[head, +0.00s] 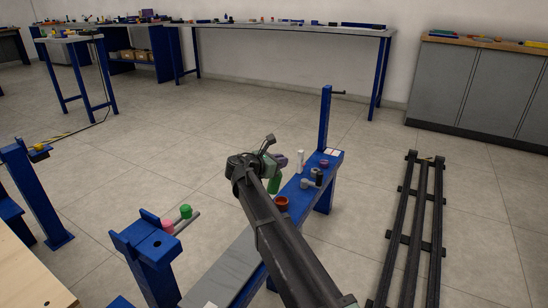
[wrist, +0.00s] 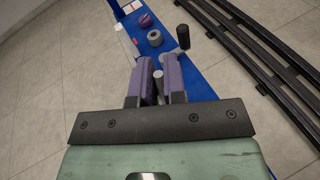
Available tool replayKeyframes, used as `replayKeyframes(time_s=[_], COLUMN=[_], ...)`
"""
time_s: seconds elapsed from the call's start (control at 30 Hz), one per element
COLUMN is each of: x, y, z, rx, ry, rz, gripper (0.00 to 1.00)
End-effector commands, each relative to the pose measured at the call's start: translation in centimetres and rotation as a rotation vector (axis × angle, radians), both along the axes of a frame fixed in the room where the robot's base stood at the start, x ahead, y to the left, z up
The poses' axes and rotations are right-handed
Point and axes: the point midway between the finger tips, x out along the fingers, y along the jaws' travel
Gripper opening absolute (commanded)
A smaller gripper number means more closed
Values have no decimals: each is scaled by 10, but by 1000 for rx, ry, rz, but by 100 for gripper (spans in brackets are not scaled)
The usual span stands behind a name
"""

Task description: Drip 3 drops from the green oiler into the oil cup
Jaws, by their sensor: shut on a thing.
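My gripper (wrist: 158,82) is shut, with purple finger pads around a narrow grey part in the wrist view. In the head view my gripper (head: 281,158) is above the blue bench. A green body (head: 274,184) hangs just below it and looks like the green oiler; my arm and gripper hide much of it. An orange-brown cup (head: 281,203), possibly the oil cup, stands on the bench below and nearer the camera. It does not show in the wrist view. The oiler's tip and any drops cannot be made out.
A blue post (head: 325,120) rises behind. Dark rails (head: 412,235) lie right. Green and pink knobs (head: 186,211) are left.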

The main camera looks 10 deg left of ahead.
Motion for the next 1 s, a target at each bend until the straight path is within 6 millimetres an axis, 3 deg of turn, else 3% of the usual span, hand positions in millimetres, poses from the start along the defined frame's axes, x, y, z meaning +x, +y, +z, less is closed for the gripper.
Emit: replayKeyframes(time_s=[0.1, 0.43, 1.0], x=[-8, -8, -9], y=[-7, -7, -5], z=[-3, -16, -85], rx=[20, 98, 513], ry=[6, 33, 188], rz=[-61, -62, -61], gripper=[0, 0, 0])
